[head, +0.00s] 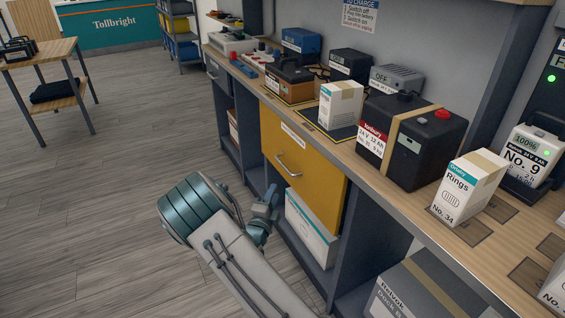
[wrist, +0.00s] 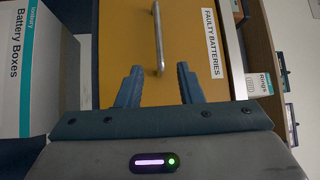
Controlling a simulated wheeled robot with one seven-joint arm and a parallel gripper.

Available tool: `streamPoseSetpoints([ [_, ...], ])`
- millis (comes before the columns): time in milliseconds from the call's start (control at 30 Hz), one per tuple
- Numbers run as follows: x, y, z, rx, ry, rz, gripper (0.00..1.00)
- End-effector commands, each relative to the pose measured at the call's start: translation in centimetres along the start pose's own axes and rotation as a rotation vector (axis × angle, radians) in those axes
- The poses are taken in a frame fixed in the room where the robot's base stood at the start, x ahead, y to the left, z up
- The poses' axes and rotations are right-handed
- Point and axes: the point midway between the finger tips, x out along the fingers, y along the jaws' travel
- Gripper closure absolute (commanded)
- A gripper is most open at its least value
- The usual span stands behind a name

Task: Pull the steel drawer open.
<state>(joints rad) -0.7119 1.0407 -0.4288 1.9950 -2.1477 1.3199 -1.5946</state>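A grey steel drawer front (head: 220,78) with a small bar handle (head: 212,71) sits under the far end of the workbench in the head view. It looks shut. Nearer is a yellow drawer (head: 313,178) labelled "Faulty Batteries", also shut, with a metal bar handle (head: 288,166). My gripper (head: 272,190) is low in front of the yellow drawer, well nearer than the steel one. In the wrist view my gripper (wrist: 159,75) is open, its fingers pointing at the yellow front (wrist: 125,35). The yellow drawer's handle (wrist: 157,40) lies between the finger lines; contact cannot be told. The steel drawer is outside the wrist view.
The workbench top (head: 345,145) holds batteries, chargers and a Rings box (head: 468,187). A Battery Boxes carton (wrist: 38,60) stands on the shelf below the yellow drawer. The floor (head: 100,210) left of the bench is clear. A small wooden table (head: 45,58) stands far left.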

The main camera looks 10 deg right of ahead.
Motion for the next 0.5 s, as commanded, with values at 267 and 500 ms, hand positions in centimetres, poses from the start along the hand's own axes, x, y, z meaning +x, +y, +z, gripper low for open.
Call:
streamPoseSetpoints([
  [267, 2.8, 0.5, 0.3, -0.033, -0.020, -0.009, 0.67],
  [500, 8.0, 0.6, 0.3, -0.031, -0.018, -0.008, 0.67],
])
